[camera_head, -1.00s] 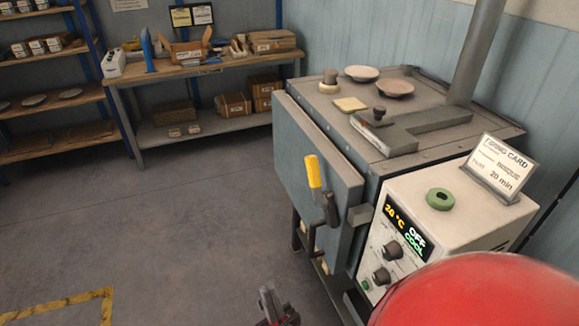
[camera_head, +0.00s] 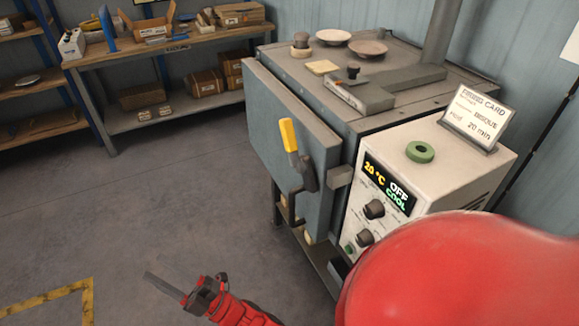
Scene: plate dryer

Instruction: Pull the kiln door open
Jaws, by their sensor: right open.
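The kiln (camera_head: 400,118) is a grey box on a stand, right of centre. Its blue-grey door (camera_head: 268,130) faces left and stands closed or nearly closed against the body; I cannot tell whether there is a gap. A yellow-gripped handle (camera_head: 289,135) with a dark lower part is on the door near its right edge, and a grey block (camera_head: 340,178) sits beside it. My right gripper (camera_head: 153,268) is open and empty, low in the view, left of and below the handle and well apart from it. My left gripper is out of view.
The control box (camera_head: 420,175) reads 20 °C, OFF and COOL, and carries a green ring (camera_head: 421,152) and a firing card (camera_head: 475,118). Plates and small items lie on the kiln top. A workbench (camera_head: 190,45) stands at the back left. The floor before the door is clear.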

